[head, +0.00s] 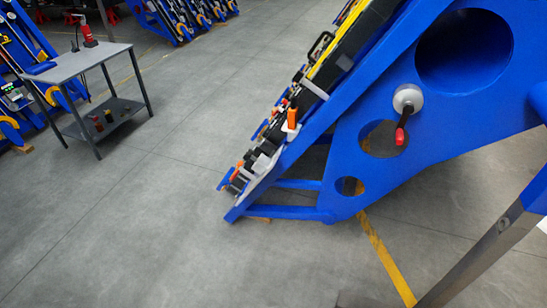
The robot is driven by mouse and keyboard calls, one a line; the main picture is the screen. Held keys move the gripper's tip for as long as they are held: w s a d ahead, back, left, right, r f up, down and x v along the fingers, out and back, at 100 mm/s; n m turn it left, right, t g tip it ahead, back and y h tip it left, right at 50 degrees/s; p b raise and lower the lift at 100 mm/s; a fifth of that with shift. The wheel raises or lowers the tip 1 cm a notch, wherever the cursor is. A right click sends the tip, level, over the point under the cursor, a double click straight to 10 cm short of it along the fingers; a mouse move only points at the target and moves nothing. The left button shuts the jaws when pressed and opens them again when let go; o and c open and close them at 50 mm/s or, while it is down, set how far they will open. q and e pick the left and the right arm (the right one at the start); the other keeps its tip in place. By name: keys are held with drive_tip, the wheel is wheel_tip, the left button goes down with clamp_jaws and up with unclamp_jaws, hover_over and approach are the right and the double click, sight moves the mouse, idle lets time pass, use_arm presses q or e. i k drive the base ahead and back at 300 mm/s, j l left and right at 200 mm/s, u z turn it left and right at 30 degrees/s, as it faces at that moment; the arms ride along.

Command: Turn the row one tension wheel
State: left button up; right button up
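A white round wheel with a red crank handle (408,100) is mounted on the side plate of the blue harvester chassis (440,130), at the right of the head view. It looks like the tension wheel, though no row label can be read. The red handle points down from the white hub, beside the upper edge of a round hole in the plate. Neither of my grippers is in view, and nothing touches the wheel.
A grey two-shelf table (75,63) with a red tool (88,33) stands at the upper left. More blue chassis units line the back. A grey metal post (478,257) crosses the lower right. The grey floor in the middle and lower left is clear.

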sight(248, 155)
drive_tip(key=i+j, duration=0.1)
drive_tip(key=j, duration=0.3)
drive_tip(key=i+j, duration=0.1)
drive_tip(key=j, duration=0.65)
drive_tip(key=z, duration=0.3)
drive_tip(key=i+j+z, duration=0.15)
drive_tip(key=j+z, duration=1.35)
drive_tip(key=j, duration=0.15)
drive_tip(key=k+j, duration=0.1)
drive_tip(key=j, duration=0.75)
drive_tip(key=k+j+z, duration=0.1)
drive_tip(key=j, duration=0.3)
drive_tip(key=k+j, duration=0.15)
drive_tip(key=j, duration=0.25)
drive_tip(key=k+j, duration=0.1)
drive_tip(key=j, duration=0.35)
drive_tip(key=k+j+z, duration=0.1)
drive_tip(key=j, duration=0.3)
